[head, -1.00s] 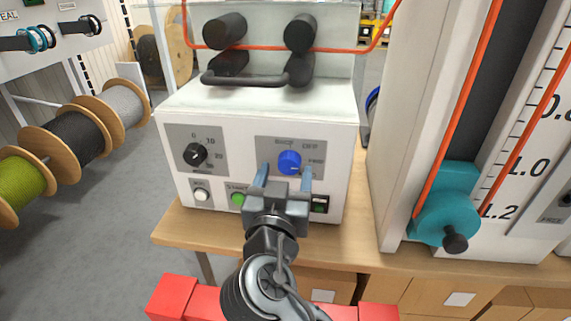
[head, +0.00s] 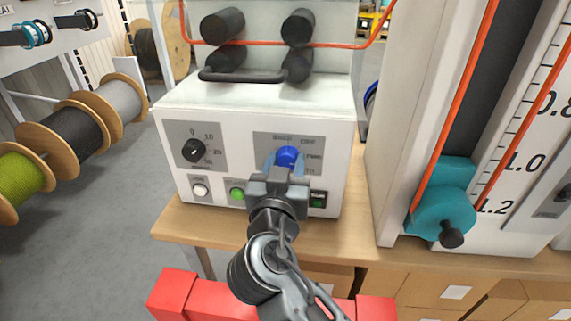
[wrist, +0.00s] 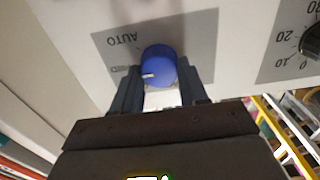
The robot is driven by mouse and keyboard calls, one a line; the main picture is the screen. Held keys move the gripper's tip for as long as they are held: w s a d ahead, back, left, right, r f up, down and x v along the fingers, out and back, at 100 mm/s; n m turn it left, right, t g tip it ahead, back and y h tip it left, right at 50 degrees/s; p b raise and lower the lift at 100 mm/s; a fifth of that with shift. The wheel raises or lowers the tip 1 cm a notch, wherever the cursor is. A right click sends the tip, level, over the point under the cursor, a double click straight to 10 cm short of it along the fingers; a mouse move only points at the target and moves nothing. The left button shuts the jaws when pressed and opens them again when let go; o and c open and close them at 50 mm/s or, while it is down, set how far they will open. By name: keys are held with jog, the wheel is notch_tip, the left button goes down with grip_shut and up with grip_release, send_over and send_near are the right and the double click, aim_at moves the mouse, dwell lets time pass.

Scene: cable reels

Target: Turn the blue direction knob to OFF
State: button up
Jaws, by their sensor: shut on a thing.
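The blue direction knob (head: 288,156) sits on a grey label plate (head: 262,142) at the upper right of the white machine's front panel. OFF is printed up and to the right of the knob in the head view. My gripper (head: 285,166) is shut on the knob, one finger on each side of it. In the wrist view the blue knob (wrist: 158,66) shows upside down between the two fingers of my gripper (wrist: 160,82), with a white pointer mark towards the picture's left. AUTO is readable on the plate there. The gripper body hides the panel below the knob.
A black dial (head: 193,150) is on the panel's left. A white button (head: 200,190), a green button (head: 237,193) and a dark switch (head: 318,198) lie along the bottom. A teal clamp (head: 443,212) stands on the right. Cable spools (head: 72,137) are at left.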

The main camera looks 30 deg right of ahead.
jog(key=shift+c, duration=1)
jog(key=n, duration=0.4)
jog(key=shift+a+n, duration=0.1)
jog(key=shift+n, duration=0.2)
jog(key=shift+w+n+p, duration=0.1)
jog(key=shift+n+p, duration=0.4)
jog(key=shift+n, duration=1.5)
jog(key=shift+a+f, duration=0.1)
jog(key=o, duration=1.1)
jog(key=shift+c, duration=0.2)
